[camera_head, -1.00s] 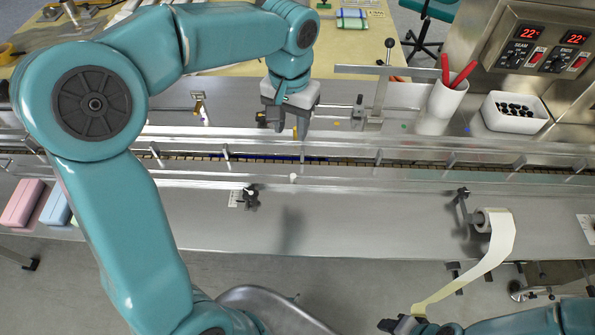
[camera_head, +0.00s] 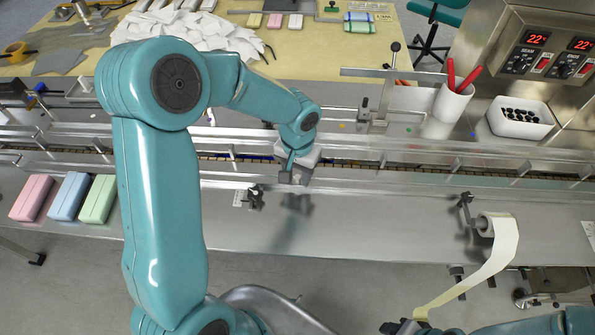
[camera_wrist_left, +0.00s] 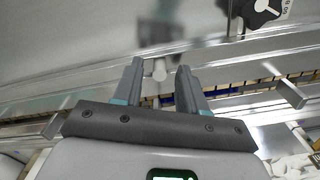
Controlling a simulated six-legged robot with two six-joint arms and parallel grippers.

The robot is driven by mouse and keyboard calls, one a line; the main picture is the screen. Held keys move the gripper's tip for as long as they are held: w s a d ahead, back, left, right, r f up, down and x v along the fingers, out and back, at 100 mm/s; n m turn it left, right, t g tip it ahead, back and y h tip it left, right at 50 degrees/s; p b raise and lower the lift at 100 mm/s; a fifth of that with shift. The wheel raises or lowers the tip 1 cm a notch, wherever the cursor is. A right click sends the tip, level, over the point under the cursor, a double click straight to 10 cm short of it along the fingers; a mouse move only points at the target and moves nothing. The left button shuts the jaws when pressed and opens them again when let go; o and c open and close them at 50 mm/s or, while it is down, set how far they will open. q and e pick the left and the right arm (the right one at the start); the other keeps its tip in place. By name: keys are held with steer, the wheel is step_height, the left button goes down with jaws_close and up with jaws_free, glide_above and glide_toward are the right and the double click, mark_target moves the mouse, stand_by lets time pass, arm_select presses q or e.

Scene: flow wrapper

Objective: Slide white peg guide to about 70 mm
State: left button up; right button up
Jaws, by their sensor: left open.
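In the head view, my left gripper (camera_head: 292,180) reaches down over the near rail and hides the peg. A black knob (camera_head: 255,195) and a small scale plate (camera_head: 239,199) sit left of the gripper. My right gripper (camera_head: 400,326) is partly in view at the bottom edge, by the paper strip's end.
Pink, blue and green blocks (camera_head: 97,199) lie on the deck at left. A paper roll (camera_head: 495,225) hangs its strip at right. A white cup with red pens (camera_head: 450,105) and a white bin (camera_head: 520,116) stand behind the conveyor. The deck's front middle is clear.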

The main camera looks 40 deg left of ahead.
arm_select(q)
steer(key=shift+d, duration=0.1)
steer(key=shift+a, duration=0.2)
jaws_close()
steer(key=shift+d, duration=0.1)
steer(key=shift+w, duration=0.1)
arm_select(e)
steer(key=shift+f, duration=0.1)
arm_select(q)
steer(key=shift+w+a+b, duration=0.4)
steer(key=shift+w, duration=0.15)
steer(key=shift+w+a, duration=0.15)
steer(key=shift+w, duration=0.2)
jaws_free()
steer(key=shift+s, duration=0.15)
arm_select(e)
steer(key=shift+w+a+f, duration=0.25)
steer(key=shift+w, duration=0.15)
arm_select(q)
step_height(320, 180, up, 16)
steer(key=shift+r, duration=0.25)
arm_select(e)
steer(key=shift+f, duration=0.15)
